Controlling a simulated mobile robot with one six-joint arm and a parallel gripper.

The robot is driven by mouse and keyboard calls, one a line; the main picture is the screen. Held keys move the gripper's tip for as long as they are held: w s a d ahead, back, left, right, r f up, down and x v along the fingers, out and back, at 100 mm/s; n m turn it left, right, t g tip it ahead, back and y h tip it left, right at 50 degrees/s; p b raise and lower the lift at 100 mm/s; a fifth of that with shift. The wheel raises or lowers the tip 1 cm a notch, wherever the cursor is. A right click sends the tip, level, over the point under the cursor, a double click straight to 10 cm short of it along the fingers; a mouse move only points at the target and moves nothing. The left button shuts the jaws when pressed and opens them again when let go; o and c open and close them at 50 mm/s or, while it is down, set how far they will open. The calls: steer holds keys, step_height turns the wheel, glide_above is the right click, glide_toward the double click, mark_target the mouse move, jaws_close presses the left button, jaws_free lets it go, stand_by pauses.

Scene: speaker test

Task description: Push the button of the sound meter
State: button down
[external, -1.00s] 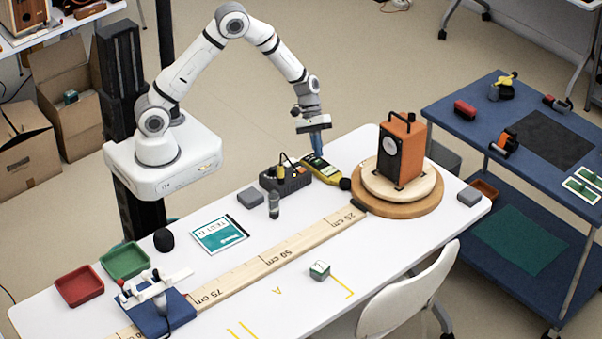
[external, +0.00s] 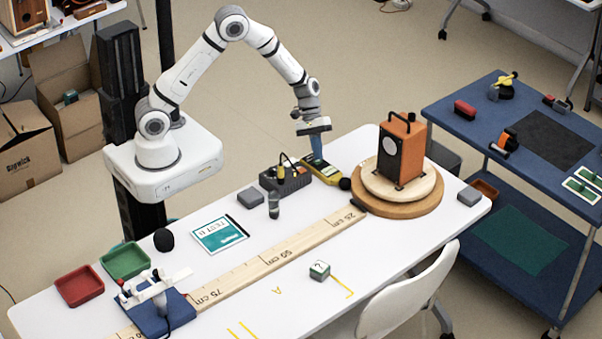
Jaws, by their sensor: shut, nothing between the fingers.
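The sound meter (external: 327,175) is a yellow handheld device with a dark face and a black ball tip. It lies on the white table, left of the orange speaker (external: 400,150). My gripper (external: 318,160) points down over the meter's upper left part, with its blue fingers shut and empty. The fingertips are at or just above the meter; I cannot tell whether they touch it. The button is hidden or too small to make out.
A dark socket box (external: 292,180) with plugs stands close left of the meter. The speaker stands on a round wooden turntable (external: 425,205). A wooden ruler (external: 275,258) runs along the table (external: 300,295). A patterned cube (external: 319,270) sits in front.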

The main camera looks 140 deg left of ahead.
steer(key=shift+f+b, duration=0.45)
steer(key=shift+f, duration=0.05)
stand_by(0.3)
steer(key=shift+r, duration=0.1)
steer(key=shift+r+p, duration=0.55)
steer(key=shift+r, duration=0.35)
step_height(320, 180, up, 6)
steer(key=p, duration=0.3)
steer(key=shift+p, duration=0.35)
